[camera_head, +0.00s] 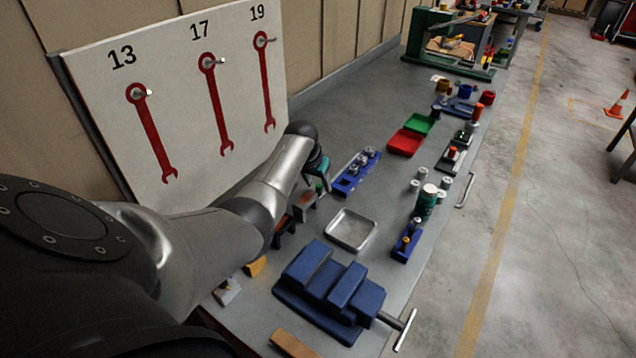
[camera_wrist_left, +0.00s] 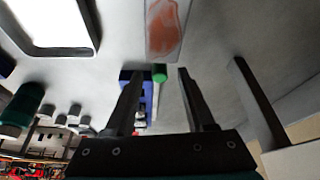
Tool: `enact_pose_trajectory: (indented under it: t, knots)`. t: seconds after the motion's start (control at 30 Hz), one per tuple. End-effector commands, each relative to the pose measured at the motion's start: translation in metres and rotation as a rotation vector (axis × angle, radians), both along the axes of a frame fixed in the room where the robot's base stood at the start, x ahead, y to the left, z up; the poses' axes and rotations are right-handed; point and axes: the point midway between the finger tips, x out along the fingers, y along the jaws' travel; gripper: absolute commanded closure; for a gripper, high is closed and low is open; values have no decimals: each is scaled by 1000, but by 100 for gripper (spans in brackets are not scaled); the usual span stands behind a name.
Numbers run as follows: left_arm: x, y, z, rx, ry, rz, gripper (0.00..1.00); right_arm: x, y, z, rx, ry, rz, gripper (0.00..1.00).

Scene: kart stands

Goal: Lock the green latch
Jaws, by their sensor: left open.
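A small green round-ended piece (camera_wrist_left: 159,73), which may be the green latch, shows between my left fingers in the left wrist view, beside a blue block (camera_wrist_left: 148,92). I cannot tell whether it is locked, and I cannot pick it out clearly in the head view. My left gripper (camera_head: 318,180) is over the bench near the tool board, partly hidden by its own wrist in the head view. In the left wrist view the left gripper (camera_wrist_left: 158,82) is open, its fingers apart with nothing held. My right gripper is out of view.
A blue rack with metal cylinders (camera_head: 355,175) stands beyond my gripper. A metal tray (camera_head: 351,213), small blocks with reddish tops (camera_head: 306,199) and a blue vise (camera_head: 328,294) are nearer. The tool board (camera_head: 185,70) rises at left. Red (camera_head: 405,143) and green (camera_head: 419,124) trays lie farther back.

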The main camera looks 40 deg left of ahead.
Motion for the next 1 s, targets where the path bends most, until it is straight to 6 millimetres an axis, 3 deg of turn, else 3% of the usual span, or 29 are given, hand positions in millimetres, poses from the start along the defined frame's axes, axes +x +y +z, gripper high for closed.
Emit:
enact_pose_trajectory:
  t: [0.1,0.6,1.0]
  knots:
    - [0,0,0,0,0,0,45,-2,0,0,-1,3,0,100]
    - [0,0,0,0,1,0,100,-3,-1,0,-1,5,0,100]
    - [0,0,0,-1,1,1,100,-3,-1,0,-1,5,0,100]
